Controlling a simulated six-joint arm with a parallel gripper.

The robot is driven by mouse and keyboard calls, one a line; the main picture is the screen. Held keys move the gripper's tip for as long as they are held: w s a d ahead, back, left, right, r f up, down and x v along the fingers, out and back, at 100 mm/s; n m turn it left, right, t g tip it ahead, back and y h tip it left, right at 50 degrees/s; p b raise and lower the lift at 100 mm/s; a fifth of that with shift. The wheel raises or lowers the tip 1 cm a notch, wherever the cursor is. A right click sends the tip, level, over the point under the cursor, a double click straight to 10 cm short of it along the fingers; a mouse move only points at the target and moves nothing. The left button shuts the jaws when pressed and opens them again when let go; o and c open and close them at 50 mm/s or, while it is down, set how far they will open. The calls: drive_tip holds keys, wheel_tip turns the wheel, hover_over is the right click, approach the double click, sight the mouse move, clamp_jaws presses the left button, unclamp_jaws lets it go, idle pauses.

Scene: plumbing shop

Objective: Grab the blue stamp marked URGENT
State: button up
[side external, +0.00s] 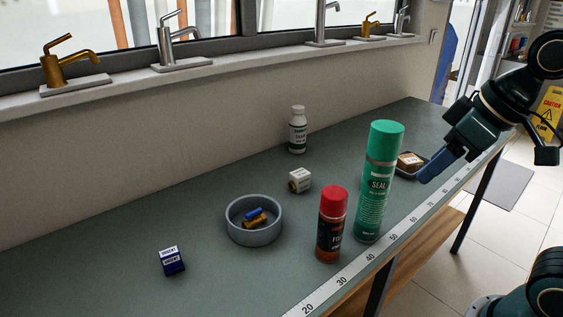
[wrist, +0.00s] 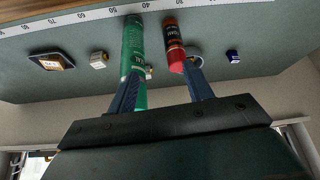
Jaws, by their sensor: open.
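The blue stamp marked URGENT (side external: 172,264) stands on the green-grey bench top at the lower left of the side view, with a white label band. It shows small and dark blue in the wrist view (wrist: 233,57), to the right of the fingers. My gripper (side external: 440,168) is above the right part of the bench, beyond the green can and far from the stamp. Its two blue fingers are spread apart and empty in the wrist view (wrist: 161,68).
A green SEAL can (side external: 376,185) and a red-capped can (side external: 331,225) stand between my gripper and the stamp. A grey bowl (side external: 254,236) holds small blue and brass pieces. A white block (side external: 300,180), white bottle (side external: 298,132) and dark tray (side external: 424,157) stand farther back. Bench around the stamp is clear.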

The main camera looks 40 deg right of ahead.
drive_tip(key=w+a+r+n+g+y, duration=0.1)
drive_tip(key=w+a+n, duration=0.15)
drive_tip(key=w, duration=0.35)
drive_tip(key=w+a+r+n, duration=0.2)
drive_tip(key=w+a, duration=0.2)
drive_tip(key=w, duration=0.2)
drive_tip(key=n+g+y, duration=0.3)
drive_tip(key=n+g, duration=0.1)
drive_tip(key=n, duration=0.6)
hover_over(173, 250)
drive_tip(key=d, duration=0.4)
wheel_tip(173, 250, down, 18)
drive_tip(key=shift+s+d, duration=0.15)
drive_tip(key=shift+s, duration=0.15)
drive_tip(key=shift+x, duration=4.15)
drive_tip(key=shift+w, duration=0.1)
drive_tip(key=shift+x, duration=2.6)
